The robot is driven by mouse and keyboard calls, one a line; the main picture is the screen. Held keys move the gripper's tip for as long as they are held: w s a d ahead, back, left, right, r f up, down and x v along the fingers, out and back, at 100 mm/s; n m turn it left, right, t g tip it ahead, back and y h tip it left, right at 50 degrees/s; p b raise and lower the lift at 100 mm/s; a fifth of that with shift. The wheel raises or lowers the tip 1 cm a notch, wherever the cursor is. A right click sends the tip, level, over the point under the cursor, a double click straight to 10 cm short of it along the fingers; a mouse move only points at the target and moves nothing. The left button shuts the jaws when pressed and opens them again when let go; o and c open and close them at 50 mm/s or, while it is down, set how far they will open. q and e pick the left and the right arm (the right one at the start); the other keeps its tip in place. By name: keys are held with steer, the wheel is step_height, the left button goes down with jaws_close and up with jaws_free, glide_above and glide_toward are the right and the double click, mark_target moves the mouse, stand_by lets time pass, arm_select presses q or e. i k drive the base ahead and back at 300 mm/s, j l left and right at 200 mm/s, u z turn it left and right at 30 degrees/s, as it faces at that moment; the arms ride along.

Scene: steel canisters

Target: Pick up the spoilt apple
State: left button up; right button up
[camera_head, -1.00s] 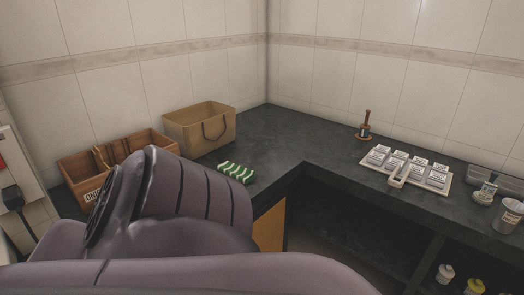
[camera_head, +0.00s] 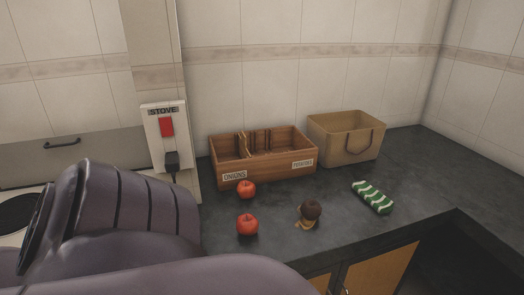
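Two red apples lie on the dark counter, one (camera_head: 246,189) close to the wooden box and one (camera_head: 247,224) nearer the front. A dark brown, rotten-looking apple (camera_head: 312,209) is to their right. A small tan or golden piece (camera_head: 307,223) shows at its lower front; I cannot tell what it is. My purple arm fills the lower left of the head view. Neither gripper is in view.
A wooden box (camera_head: 290,172) labelled ONIONS and POTATOES stands behind the apples, with a tan handled bin (camera_head: 345,151) to its right. A green-and-white striped cloth (camera_head: 373,197) lies right. A stove switch (camera_head: 166,127) is on the left. Counter between is clear.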

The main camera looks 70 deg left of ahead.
mark_target(310, 209)
steer(key=u, duration=1.7)
